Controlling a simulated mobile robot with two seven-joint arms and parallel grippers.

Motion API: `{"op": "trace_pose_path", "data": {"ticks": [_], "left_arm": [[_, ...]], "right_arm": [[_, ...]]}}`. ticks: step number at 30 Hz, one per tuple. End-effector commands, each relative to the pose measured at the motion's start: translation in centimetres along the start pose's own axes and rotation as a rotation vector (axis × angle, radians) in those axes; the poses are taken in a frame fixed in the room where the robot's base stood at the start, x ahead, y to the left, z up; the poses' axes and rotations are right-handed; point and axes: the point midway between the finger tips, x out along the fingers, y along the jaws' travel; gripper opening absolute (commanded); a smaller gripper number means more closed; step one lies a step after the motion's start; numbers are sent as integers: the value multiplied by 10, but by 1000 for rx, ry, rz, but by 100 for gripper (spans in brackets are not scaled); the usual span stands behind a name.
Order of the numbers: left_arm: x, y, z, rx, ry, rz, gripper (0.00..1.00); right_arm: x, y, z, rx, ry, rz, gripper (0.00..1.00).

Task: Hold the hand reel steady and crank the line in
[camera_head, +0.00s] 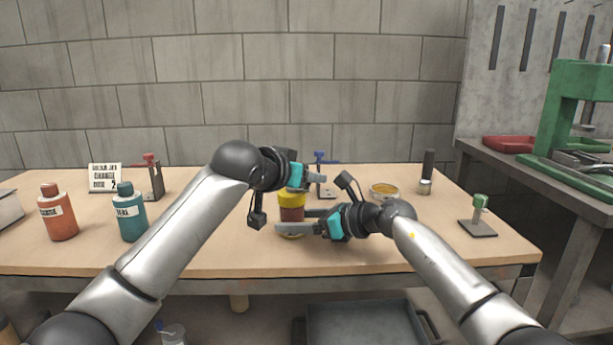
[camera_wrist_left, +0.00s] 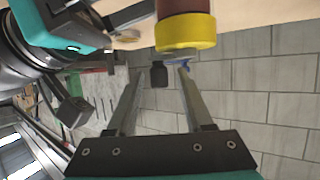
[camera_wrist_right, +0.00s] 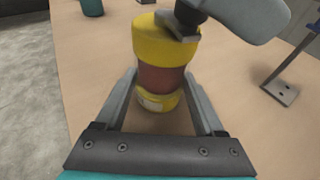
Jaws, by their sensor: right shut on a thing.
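The hand reel (camera_head: 291,212) stands upright near the middle of the table, with yellow ends and a red-brown middle. My right gripper (camera_head: 293,222) is shut on it, one finger each side of its lower part. In the right wrist view, the reel (camera_wrist_right: 162,78) has a grey crank arm (camera_wrist_right: 176,28) and dark knob (camera_wrist_right: 192,10) on top, partly covered by a grey shape, apparently a left finger. My left gripper (camera_head: 318,180) is above the reel. In the left wrist view, it is open, with what looks like the dark knob (camera_wrist_left: 158,76) between its fingertips, apparently untouched.

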Motion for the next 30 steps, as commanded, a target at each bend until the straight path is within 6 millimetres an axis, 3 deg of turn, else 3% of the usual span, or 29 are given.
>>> {"op": "trace_pose_path", "data": {"ticks": [2, 13, 30], "left_arm": [[0, 0, 0, 0, 0, 0, 41], [0, 0, 0, 0, 0, 0, 0], [-1, 0, 1, 13, -5, 33, 0]], "right_arm": [[0, 0, -1, 0, 2, 0, 40], [0, 0, -1, 0, 2, 0, 40], [0, 0, -1, 0, 2, 0, 40]]}}
